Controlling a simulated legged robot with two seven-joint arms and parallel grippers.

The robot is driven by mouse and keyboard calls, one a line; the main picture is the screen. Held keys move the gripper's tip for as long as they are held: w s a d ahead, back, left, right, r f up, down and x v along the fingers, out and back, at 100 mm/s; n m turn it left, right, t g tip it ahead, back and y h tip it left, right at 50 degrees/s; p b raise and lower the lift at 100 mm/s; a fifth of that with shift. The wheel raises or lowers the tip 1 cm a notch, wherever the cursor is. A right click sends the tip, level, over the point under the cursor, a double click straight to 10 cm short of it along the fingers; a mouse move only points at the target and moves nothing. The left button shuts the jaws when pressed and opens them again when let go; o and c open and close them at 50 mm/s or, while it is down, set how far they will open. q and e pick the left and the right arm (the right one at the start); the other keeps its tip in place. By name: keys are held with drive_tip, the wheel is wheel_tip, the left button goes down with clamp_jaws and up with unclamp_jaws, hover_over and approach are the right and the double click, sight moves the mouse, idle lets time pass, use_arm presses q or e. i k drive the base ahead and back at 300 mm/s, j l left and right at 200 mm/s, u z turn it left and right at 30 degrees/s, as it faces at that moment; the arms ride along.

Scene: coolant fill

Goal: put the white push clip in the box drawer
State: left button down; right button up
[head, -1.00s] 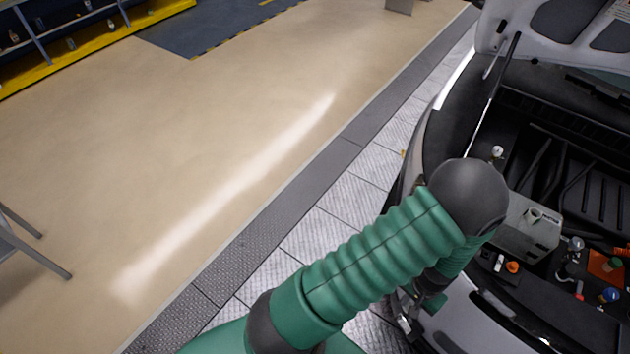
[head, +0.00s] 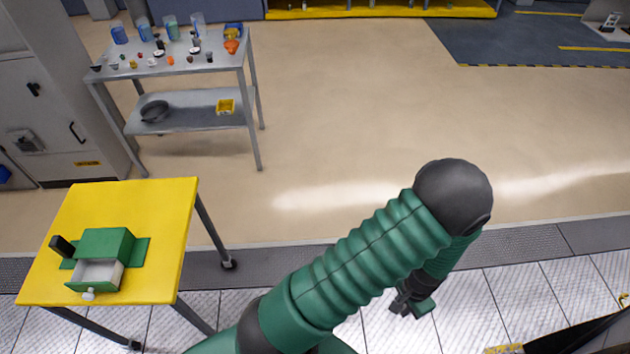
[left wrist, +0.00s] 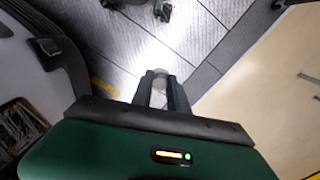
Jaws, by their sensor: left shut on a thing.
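The green box (head: 106,244) sits on the yellow table at the lower left of the head view. Its drawer (head: 97,275) is pulled open toward the front, with a pale inside and a white knob at its front. My left gripper (head: 404,308) hangs over the floor to the right of the table, well apart from the box. In the left wrist view its two dark fingers (left wrist: 161,88) are shut on a small pale piece, the white push clip (left wrist: 158,98). The fingers hide part of the clip. My right gripper is not in view.
A grey shelf table (head: 190,68) with bottles and small parts stands behind. Open floor (head: 330,130) lies between.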

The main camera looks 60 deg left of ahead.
sight(96, 278)
drive_tip(key=k+j+u, duration=0.15)
drive_tip(key=k+u, duration=0.15)
drive_tip(key=u, duration=0.15)
drive_tip(key=k+j+u, duration=0.2)
drive_tip(key=u, duration=0.25)
drive_tip(key=k+j+u, duration=0.3)
drive_tip(key=u, duration=0.15)
drive_tip(key=k+j+u, duration=0.15)
drive_tip(key=j+u, duration=0.3)
drive_tip(key=i+j, duration=0.15)
drive_tip(key=j, duration=0.2)
drive_tip(key=i+j, duration=0.15)
drive_tip(key=j, duration=0.2)
